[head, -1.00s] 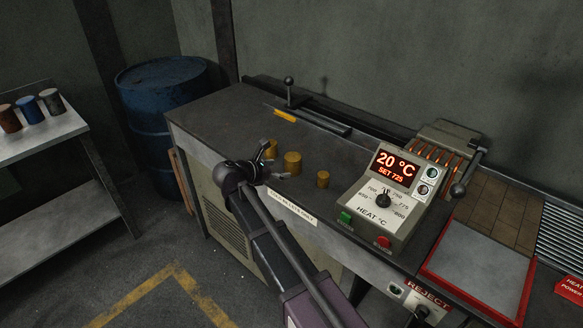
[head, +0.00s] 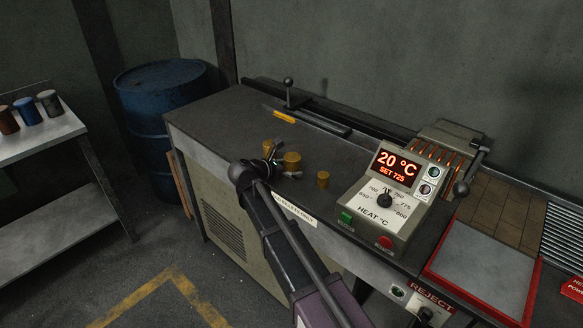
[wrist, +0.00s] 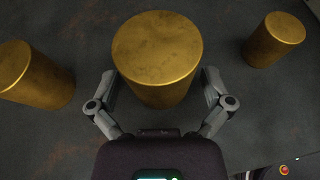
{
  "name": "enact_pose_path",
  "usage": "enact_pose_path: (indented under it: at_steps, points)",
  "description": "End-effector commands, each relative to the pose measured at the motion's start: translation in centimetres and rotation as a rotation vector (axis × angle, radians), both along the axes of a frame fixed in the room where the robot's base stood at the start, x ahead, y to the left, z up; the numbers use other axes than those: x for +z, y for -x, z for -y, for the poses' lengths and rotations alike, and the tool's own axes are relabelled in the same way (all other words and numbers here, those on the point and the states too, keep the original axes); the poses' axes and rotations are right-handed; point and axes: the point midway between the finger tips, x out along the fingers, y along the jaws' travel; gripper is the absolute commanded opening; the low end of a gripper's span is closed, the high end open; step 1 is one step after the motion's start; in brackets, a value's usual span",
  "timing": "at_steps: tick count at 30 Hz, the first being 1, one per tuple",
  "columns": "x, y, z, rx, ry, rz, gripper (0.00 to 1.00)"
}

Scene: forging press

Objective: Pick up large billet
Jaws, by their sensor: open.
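Three brass-coloured cylindrical billets stand upright on the dark bench top. The large billet (head: 292,161) is the widest; in the wrist view the large billet (wrist: 158,55) stands in the centre, partly between my fingers. A medium billet (head: 268,147) is to its left, and shows at the left edge of the wrist view (wrist: 35,80). A small billet (head: 323,180) is to its right, and shows at the upper right of the wrist view (wrist: 273,40). My gripper (wrist: 158,92) is open, one finger at each side of the large billet's near part, with gaps visible.
The heater control box (head: 385,195) reads 20 °C, set 725, right of the billets. A lever and rail (head: 290,100) run behind them. A red-edged tray (head: 483,262) lies farther right. A side table (head: 40,135) with several coloured cylinders and a blue drum (head: 160,100) are at left.

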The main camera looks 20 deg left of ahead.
Motion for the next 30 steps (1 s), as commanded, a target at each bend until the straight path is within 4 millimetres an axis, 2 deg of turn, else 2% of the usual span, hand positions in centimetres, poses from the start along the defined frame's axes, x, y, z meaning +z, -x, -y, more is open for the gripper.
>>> enact_pose_path:
  at_steps: [17,26,30]
  points:
    - [-0.03,-0.08,-0.01,0.002,0.000,0.000,1.00]
    - [-0.04,-0.06,-0.03,0.002,0.000,0.000,0.14]
    - [0.05,-0.08,-0.02,0.003,0.002,0.002,0.14]
